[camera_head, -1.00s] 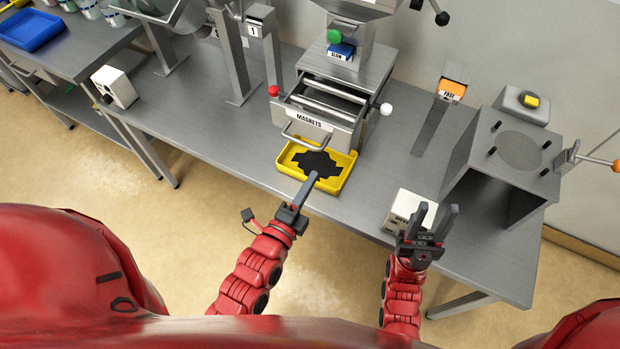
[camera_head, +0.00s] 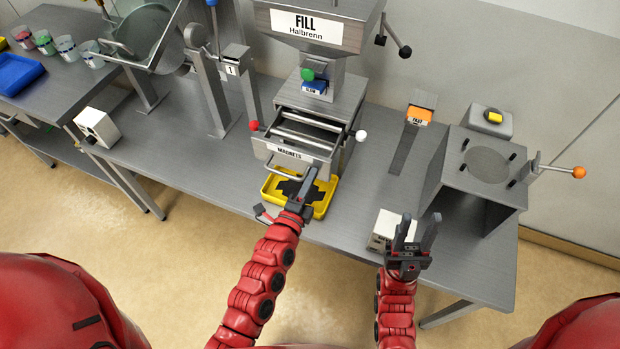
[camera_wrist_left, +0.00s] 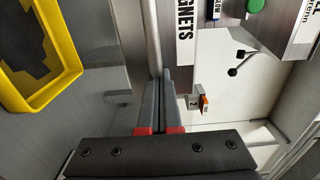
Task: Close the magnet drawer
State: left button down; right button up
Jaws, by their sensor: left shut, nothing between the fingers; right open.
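The magnet drawer (camera_head: 270,151), a grey metal box with a MAGNETS label and silver bars inside, is pulled out of its housing below the FILL hopper. Its silver handle (camera_head: 284,174) sticks out in front. My left gripper (camera_head: 310,172) is shut and empty, at the right part of the drawer front. In the left wrist view its fingertips (camera_wrist_left: 160,76) are close to the handle bar (camera_wrist_left: 153,38) and the labelled front (camera_wrist_left: 186,55); I cannot tell whether they touch. My right gripper (camera_head: 417,228) is open and empty, near the table's front edge.
A white box (camera_head: 383,229) stands behind my right gripper. A grey stand (camera_head: 480,185) is at the right.

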aim_at(325, 149)
pick_arm(q)
jog(key=b+x, duration=0.5)
jog(key=x, duration=0.7)
jog(key=shift+w+r, duration=0.1)
jog(key=shift+r, duration=0.1)
jog(key=shift+r, duration=0.1)
